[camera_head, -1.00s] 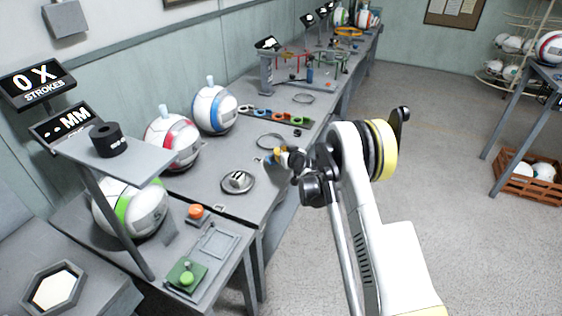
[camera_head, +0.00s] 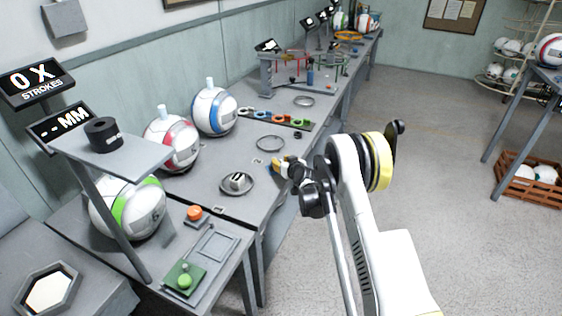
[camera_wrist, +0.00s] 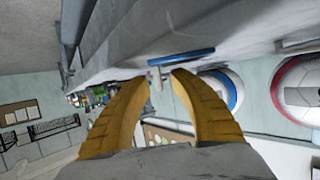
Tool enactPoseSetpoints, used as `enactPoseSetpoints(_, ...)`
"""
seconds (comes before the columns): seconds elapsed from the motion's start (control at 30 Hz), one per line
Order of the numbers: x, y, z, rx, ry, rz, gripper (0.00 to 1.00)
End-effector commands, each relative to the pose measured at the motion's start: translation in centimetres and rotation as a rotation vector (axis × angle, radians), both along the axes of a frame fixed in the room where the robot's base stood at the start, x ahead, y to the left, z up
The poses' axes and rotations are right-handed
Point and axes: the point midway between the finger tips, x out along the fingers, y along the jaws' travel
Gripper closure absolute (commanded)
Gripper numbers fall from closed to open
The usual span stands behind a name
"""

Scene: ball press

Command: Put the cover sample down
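My gripper (camera_head: 276,162) is low over the bench, right of a round grey dish (camera_head: 251,190). In the wrist view its two yellow fingers (camera_wrist: 160,79) stand a small gap apart at the tips. A small pale piece (camera_wrist: 155,83) shows in that gap, and a thin blue bar (camera_wrist: 181,57) lies just past the tips. I cannot tell whether either is the cover sample, or whether the fingers grip it. A pale block with dark marks (camera_head: 238,180) sits in the dish.
White balls with blue (camera_head: 214,111), red (camera_head: 171,139) and green (camera_head: 128,208) panels stand along the wall side. A dark ring (camera_head: 270,143) and a strip of coloured rings (camera_head: 275,117) lie behind my gripper. An orange button (camera_head: 195,214) is at the front.

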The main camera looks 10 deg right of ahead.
Motion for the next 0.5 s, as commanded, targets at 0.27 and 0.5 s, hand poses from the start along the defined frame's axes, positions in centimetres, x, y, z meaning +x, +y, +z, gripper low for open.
enactPoseSetpoints(0.27,-2.4,-0.4,1.7,-0.001,0.0,-0.001,0.73)
enactPoseSetpoints(0.5,-7.5,-1.3,3.8,0.0,0.0,-0.001,0.73)
